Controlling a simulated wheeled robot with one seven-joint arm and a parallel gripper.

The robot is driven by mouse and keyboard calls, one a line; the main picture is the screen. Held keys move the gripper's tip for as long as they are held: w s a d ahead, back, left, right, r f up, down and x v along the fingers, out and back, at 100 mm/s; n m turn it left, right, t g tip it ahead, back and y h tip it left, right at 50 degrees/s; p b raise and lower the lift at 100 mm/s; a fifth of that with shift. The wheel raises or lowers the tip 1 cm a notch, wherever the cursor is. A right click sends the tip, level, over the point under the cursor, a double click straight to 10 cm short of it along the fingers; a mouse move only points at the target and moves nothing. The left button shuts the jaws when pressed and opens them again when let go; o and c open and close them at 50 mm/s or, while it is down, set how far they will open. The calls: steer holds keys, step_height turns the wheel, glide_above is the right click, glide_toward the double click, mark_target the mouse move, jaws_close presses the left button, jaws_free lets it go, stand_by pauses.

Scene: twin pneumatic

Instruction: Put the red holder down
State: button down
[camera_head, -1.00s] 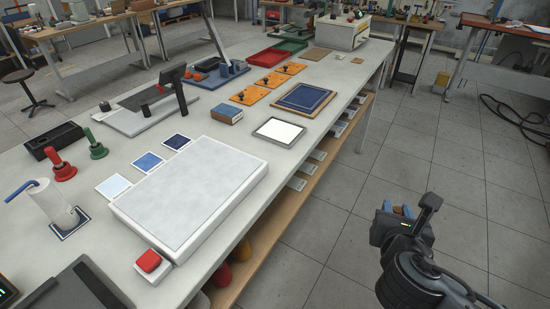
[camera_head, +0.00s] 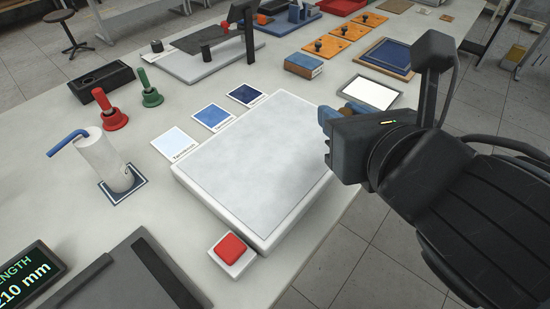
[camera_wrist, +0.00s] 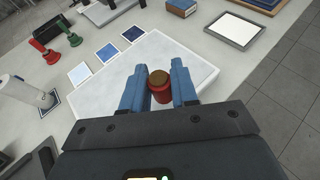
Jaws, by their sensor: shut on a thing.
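My gripper (camera_head: 337,112) hangs over the right edge of the pale flat slab (camera_head: 255,165) on the table. In the wrist view its blue fingers are shut on a small red holder (camera_wrist: 161,95) with a brown round top, which stands between them.
A red-handled piece (camera_head: 113,119) and a green one (camera_head: 150,94) stand at the left. Three blue-toned cards (camera_head: 211,117) lie along the slab's far left edge. A red button (camera_head: 231,247) sits at its near corner. A white-topped tray (camera_head: 370,93) lies beyond. The slab's top is clear.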

steer(key=a+f+b, duration=0.2)
steer(key=b, duration=0.2)
glide_above(276, 165)
step_height(276, 165, down, 3)
steer(key=shift+d+f, duration=0.1)
steer(key=shift+d, duration=0.05)
steer(key=shift+f+b, duration=0.55)
steer(key=shift+f, duration=1.5)
steer(key=shift+f, duration=0.15)
steer(key=c, duration=0.9)
jaws_free()
steer(key=shift+o, duration=0.2)
